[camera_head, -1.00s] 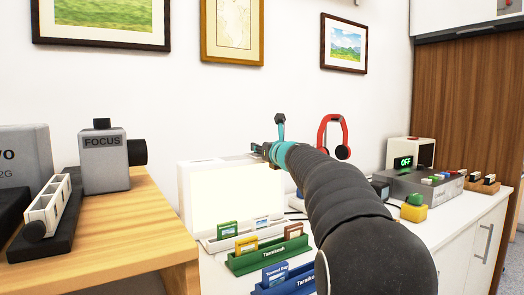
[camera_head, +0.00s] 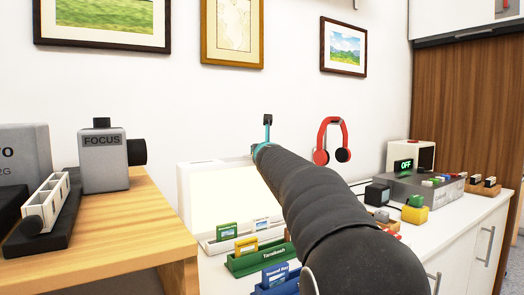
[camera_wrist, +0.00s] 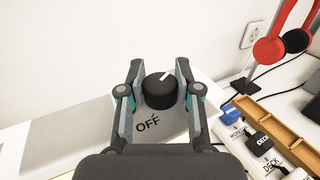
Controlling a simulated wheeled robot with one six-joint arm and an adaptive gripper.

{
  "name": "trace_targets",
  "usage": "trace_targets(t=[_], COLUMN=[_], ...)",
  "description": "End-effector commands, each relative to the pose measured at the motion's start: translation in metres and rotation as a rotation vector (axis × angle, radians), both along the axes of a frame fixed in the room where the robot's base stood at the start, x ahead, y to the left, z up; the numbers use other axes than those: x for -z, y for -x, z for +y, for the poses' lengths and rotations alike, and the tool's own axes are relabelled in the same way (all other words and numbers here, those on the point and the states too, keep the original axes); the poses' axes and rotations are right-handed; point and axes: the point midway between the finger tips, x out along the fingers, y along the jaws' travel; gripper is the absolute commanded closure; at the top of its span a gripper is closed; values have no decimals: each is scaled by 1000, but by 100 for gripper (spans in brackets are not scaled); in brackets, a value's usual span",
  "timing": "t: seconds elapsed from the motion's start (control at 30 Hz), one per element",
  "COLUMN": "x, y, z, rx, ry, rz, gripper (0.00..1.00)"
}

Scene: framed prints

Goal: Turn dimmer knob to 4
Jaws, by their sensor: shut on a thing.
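In the wrist view the black round dimmer knob (camera_wrist: 160,92) sits on a pale panel (camera_wrist: 177,126). A white pointer line on its top points up and to the right. The word OFF is printed on the panel below the knob, with a short tick mark by it. No number 4 is readable. My gripper (camera_wrist: 159,72) has one finger on each side of the knob and is shut on it.
A red headphone set (camera_head: 332,140) hangs on a stand right of my arm. A box with an OFF display (camera_head: 404,165) stands farther right. A white lightbox (camera_head: 235,190) and slide racks are left of my arm. The wrist view shows a power strip (camera_wrist: 285,176) at lower right.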

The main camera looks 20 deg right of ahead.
Motion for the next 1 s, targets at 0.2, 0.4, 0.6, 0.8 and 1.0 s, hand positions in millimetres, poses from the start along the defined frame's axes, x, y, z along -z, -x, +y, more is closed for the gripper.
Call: trace_targets(t=[0.2, 0.4, 0.6, 0.8, 1.0], x=[-1, -1, -1, -2, -2], y=[0, 0, 0, 0, 0], z=[1, 0, 0, 0, 0], rx=[39, 72, 91, 98, 98], ry=[0, 1, 1, 1, 1], rz=[-1, -2, -2, -2, -2], gripper=[100, 100, 100, 100, 100])
